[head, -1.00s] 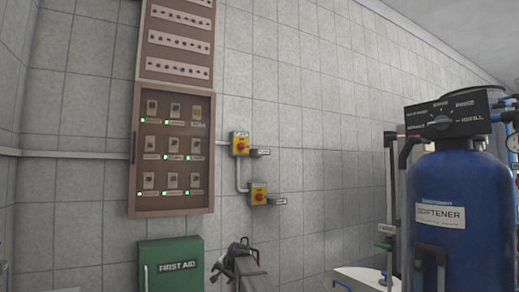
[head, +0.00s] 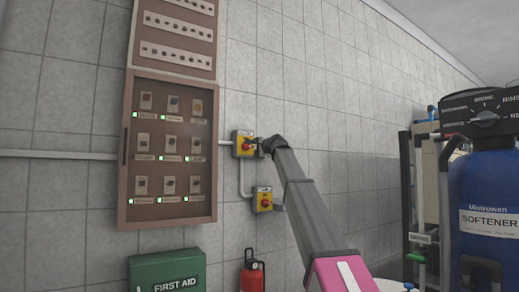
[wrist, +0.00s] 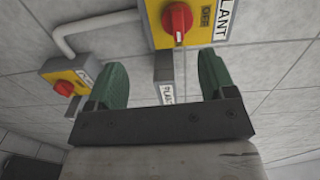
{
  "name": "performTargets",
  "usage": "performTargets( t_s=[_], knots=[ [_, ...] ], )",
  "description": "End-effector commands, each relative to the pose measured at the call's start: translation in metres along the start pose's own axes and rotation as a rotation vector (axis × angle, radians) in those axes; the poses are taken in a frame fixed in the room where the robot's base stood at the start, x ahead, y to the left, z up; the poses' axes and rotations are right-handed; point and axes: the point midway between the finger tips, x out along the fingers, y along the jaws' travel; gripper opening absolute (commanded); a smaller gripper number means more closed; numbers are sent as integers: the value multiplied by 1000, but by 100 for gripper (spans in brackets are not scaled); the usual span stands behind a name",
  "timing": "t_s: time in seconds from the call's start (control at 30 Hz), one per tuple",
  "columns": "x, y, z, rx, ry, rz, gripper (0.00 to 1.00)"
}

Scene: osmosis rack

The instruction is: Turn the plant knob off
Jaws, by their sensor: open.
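The plant knob is a red rotary knob (wrist: 178,22) on a yellow box face, beside a partly cut-off label reading "LANT". In the head view, the upper yellow box with its red knob (head: 246,147) is on the tiled wall. My gripper (head: 268,145) is just right of that box. In the wrist view, its two green fingers (wrist: 163,78) are apart with the knob beyond them, near the top edge. Nothing is held. I cannot tell whether a finger touches the box.
A second yellow box with a red knob (head: 265,203) is just below; it also shows in the wrist view (wrist: 67,87). A brown switch panel (head: 170,150) is left. A green first aid box (head: 167,272), red extinguisher (head: 252,277) and blue softener tank (head: 490,230) stand around.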

Motion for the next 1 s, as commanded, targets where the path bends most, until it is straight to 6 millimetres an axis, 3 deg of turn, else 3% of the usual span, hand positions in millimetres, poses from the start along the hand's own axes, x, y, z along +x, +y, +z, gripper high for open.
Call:
performTargets(
  t_s=[0.03,0.1,0.37,0.8,1.0],
  knots=[
    [0,-13,2,9,-3,-14,77],
    [0,-21,3,18,-5,-24,77],
    [13,-24,4,22,-6,-27,77],
    [86,-26,4,20,-5,-26,77],
    [105,-25,4,20,-5,-26,77]
  ],
)
